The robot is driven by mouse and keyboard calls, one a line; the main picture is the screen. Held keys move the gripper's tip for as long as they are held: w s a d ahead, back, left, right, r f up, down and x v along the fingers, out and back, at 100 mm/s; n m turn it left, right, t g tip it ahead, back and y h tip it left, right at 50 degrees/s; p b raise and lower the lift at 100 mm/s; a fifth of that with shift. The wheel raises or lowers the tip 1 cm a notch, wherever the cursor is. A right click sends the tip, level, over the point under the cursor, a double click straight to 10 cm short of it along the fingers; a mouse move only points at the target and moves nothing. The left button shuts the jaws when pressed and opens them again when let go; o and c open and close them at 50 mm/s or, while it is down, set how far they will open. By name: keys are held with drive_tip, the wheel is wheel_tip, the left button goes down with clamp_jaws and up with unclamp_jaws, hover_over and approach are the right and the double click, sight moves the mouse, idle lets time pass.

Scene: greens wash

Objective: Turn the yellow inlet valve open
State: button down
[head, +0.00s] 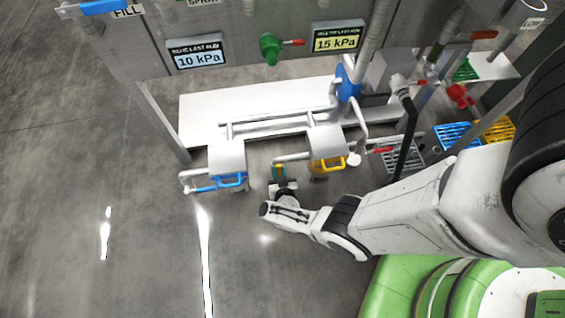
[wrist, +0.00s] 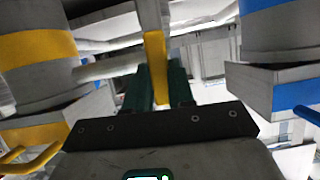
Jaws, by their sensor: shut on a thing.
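The yellow inlet valve's lever shows in the wrist view (wrist: 155,52) as a grey bar with a yellow end. My gripper (wrist: 158,88) is shut on that yellow end, with one dark green finger on each side. In the head view my gripper (head: 278,176) is at the end of the pipe left of the yellow-banded vessel (head: 327,140). There the fingers and wrist hide most of the lever, and its exact angle to the pipe cannot be told.
A blue-banded vessel (head: 227,157) stands to the left, with a blue lever (head: 203,189) beside it. A white bench (head: 200,110) lies behind. Gauges reading 10 kPa (head: 198,54) and 15 kPa (head: 338,37) hang above. Floor in front and left is clear.

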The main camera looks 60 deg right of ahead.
drive_tip(key=shift+w+a+r+n, duration=0.15)
drive_tip(key=shift+w+n, duration=0.15)
drive_tip(key=shift+w, duration=0.2)
drive_tip(key=c, duration=1)
unclamp_jaws()
drive_tip(key=shift+d, duration=0.2)
drive_tip(key=shift+o, duration=0.2)
drive_tip(key=shift+s, duration=0.15)
drive_tip(key=shift+a, duration=0.1)
drive_tip(key=p+v, duration=0.5)
drive_tip(key=v, duration=0.5)
drive_tip(key=shift+s+a+p, duration=0.15)
drive_tip(key=shift+a+p, duration=0.15)
drive_tip(key=shift+p, duration=0.1)
